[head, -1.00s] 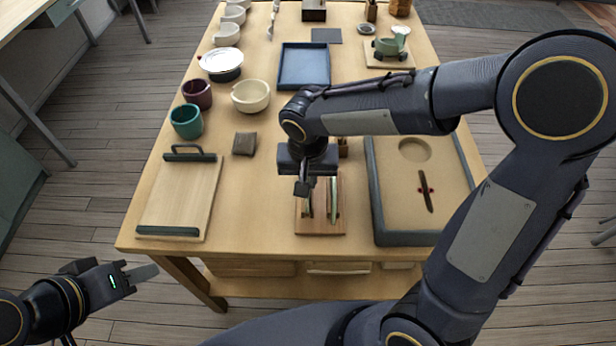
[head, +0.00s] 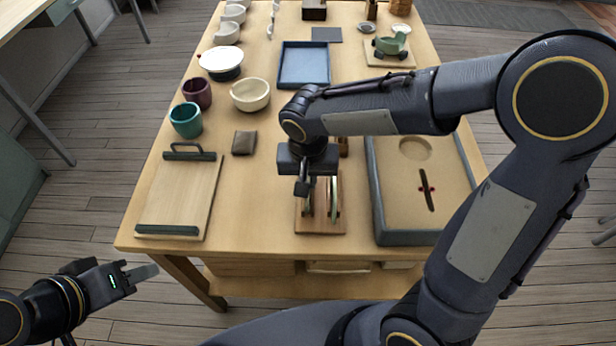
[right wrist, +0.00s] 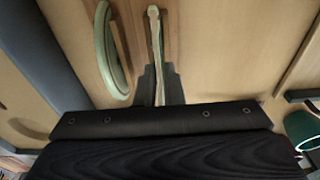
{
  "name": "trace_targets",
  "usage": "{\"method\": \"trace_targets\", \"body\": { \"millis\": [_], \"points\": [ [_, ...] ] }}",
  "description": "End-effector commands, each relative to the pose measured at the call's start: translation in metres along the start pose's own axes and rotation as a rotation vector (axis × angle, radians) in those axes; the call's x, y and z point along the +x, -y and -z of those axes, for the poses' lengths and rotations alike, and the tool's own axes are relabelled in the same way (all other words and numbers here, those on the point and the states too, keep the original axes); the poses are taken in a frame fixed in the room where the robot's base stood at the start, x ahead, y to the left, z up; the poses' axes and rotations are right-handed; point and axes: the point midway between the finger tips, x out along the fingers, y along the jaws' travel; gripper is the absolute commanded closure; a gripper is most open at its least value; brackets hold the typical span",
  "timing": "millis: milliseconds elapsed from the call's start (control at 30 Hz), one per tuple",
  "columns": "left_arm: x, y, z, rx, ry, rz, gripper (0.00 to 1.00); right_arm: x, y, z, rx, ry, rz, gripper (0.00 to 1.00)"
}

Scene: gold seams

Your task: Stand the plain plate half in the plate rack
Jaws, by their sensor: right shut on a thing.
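The wooden plate rack (head: 320,228) stands near the front edge of the table. My right gripper (head: 304,190) is right above its left slot, pointing down. It is shut on a pale plate half, the plain plate half (right wrist: 155,35), seen edge-on between the fingers in the right wrist view. In the head view this half is upright at the rack's left slot, partly hidden by the gripper; I cannot tell if it touches the bottom. Another pale green plate half (head: 335,200) stands in the right slot, also in the right wrist view (right wrist: 108,50). My left gripper (head: 138,273) is off the table's front left; its opening is unclear.
A grey-rimmed sand tray (head: 380,215) lies close to the right of the rack. A board with a dark handle (head: 180,195) lies on the left, with a small brown pad (head: 244,143) behind. Cups and a cream bowl (head: 250,95) stand farther back. Bare table lies left of the rack.

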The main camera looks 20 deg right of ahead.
Motion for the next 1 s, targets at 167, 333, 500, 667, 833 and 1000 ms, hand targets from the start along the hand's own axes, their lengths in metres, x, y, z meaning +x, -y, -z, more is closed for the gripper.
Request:
{"method": "trace_targets", "body": {
  "millis": [167, 333, 500, 667, 833, 1000],
  "points": [
    [0.0016, 0.0007, -0.0008, 0.000, 0.000, 0.000, 0.64, 0.0014, 0.0001, 0.0000, 0.000, -0.001, 0.001, 1.00],
    [0.0016, 0.0007, -0.0008, 0.000, 0.000, 0.000, 0.64, 0.0014, 0.0001, 0.0000, 0.000, -0.001, 0.001, 1.00],
    [0.0016, 0.0007, -0.0008, 0.000, 0.000, 0.000, 0.64, 0.0015, 0.0001, -0.0001, 0.000, -0.001, 0.000, 0.78],
    [0.0016, 0.0007, -0.0008, 0.000, 0.000, 0.000, 0.64, 0.0016, 0.0001, -0.0001, 0.000, 0.000, 0.000, 0.67],
    [0.0016, 0.0008, -0.0008, 0.000, 0.000, 0.000, 0.64, 0.0018, -0.0001, -0.0003, 0.000, 0.000, 0.000, 0.60],
    [0.0016, 0.0008, -0.0008, 0.000, 0.000, 0.000, 0.64, 0.0018, -0.0001, -0.0003, 0.000, 0.000, 0.000, 0.45]
  ]
}}
